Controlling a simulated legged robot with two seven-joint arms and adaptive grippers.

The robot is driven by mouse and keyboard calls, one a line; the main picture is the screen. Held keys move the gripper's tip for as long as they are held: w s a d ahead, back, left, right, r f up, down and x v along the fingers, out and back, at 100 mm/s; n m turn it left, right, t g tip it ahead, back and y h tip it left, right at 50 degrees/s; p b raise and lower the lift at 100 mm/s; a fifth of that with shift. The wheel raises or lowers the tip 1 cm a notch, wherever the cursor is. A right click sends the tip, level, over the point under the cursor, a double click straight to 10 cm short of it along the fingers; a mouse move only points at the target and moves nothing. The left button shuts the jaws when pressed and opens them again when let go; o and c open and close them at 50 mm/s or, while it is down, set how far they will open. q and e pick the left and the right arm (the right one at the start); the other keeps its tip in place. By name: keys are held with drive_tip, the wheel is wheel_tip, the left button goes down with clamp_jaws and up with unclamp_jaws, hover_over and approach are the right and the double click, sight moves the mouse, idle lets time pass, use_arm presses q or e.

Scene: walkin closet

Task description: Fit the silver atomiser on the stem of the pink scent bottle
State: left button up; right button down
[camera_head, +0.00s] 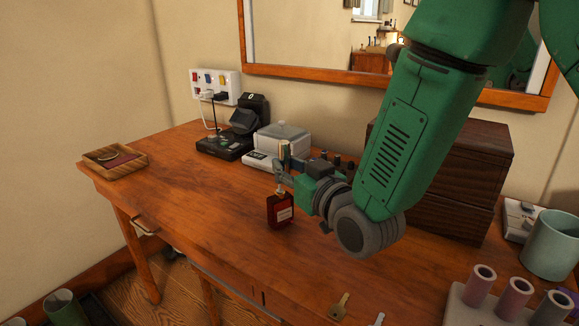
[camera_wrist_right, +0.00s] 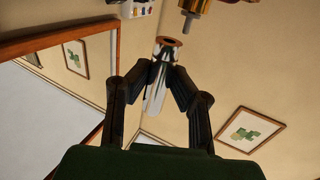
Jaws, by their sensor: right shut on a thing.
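The scent bottle (camera_head: 280,212), dark red in this light with a pale label, stands upright on the wooden table. Its gold collar and thin grey stem (camera_wrist_right: 188,22) show at the top of the right wrist view, which is upside down. My right gripper (camera_head: 283,177) is just above the bottle. It is shut on the silver atomiser (camera_wrist_right: 154,97), a shiny tube with a copper-coloured rim around its open end. That open end faces the bottle's side, and a gap shows between atomiser and stem. My left gripper is not in view.
A wooden tray (camera_head: 114,166) lies at the table's left end. A black device (camera_head: 224,146) and a white box (camera_head: 283,139) stand behind the bottle, dark wooden boxes (camera_head: 462,170) to the right. A key (camera_head: 339,306) lies in front. The table left of the bottle is clear.

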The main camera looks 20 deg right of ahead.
drive_tip(key=shift+a+r, duration=0.15)
drive_tip(key=shift+a, duration=1.6)
drive_tip(key=shift+d, duration=1.1)
drive_tip(key=shift+d, duration=0.1)
drive_tip(key=shift+d, duration=0.3)
drive_tip(key=shift+a, duration=0.1)
drive_tip(key=shift+a, duration=0.4)
drive_tip(key=shift+d, duration=0.15)
drive_tip(key=shift+f+b, duration=0.5)
drive_tip(key=shift+f, duration=0.6)
idle(0.5)
